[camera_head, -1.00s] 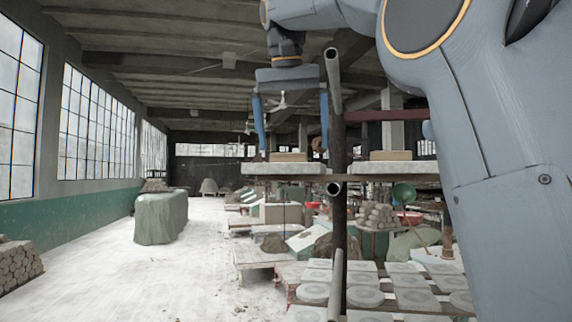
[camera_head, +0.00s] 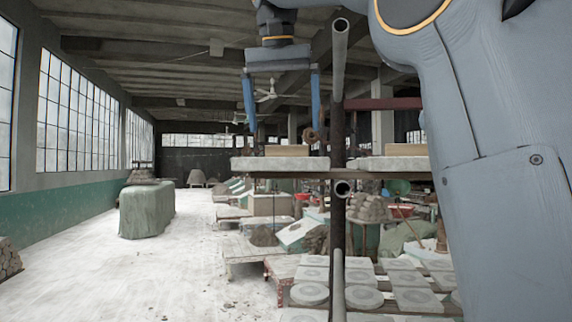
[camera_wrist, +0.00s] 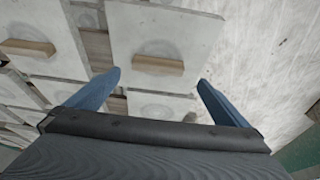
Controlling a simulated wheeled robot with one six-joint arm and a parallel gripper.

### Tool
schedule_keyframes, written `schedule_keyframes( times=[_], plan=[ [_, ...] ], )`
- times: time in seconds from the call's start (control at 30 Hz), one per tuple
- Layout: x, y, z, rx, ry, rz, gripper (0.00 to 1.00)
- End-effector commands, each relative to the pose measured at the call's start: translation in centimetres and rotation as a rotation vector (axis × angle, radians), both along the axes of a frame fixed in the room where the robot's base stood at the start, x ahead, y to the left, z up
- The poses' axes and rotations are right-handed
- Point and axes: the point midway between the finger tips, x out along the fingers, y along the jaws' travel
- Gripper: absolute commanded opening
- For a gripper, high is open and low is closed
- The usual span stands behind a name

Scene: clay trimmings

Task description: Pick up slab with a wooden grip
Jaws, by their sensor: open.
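A pale flat slab (camera_head: 265,164) with a wooden grip (camera_head: 287,150) on top lies on the rack, left of the upright pole in the head view. In the wrist view, the slab (camera_wrist: 170,28) and its wooden bar grip (camera_wrist: 158,65) lie beyond my fingertips. My gripper (camera_head: 283,131) is open and empty, fingers pointing down, above the slab in the head view. In the wrist view its fingers (camera_wrist: 160,79) are spread wider than the grip, one toward each end. No contact shows.
A second slab (camera_head: 375,164) with a wooden grip lies right of the rusty pole (camera_head: 338,110). Lower shelves hold several round-marked slabs (camera_head: 365,298). A covered pile (camera_head: 146,208) stands on the open floor at left.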

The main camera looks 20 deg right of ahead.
Motion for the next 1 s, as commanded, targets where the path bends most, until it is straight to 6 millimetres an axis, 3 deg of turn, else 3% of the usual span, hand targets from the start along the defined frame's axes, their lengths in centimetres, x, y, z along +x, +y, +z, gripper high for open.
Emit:
schedule_keyframes(
  times=[0.4,0.7,1.0],
  plan=[
    [1.1,-0.9,-4.1,0.001,0.001,0.004,1.00],
    [1.3,-1.0,-4.5,0.000,0.000,0.004,1.00],
    [1.3,-1.0,-4.3,0.000,-0.003,0.004,0.51]
  ],
)
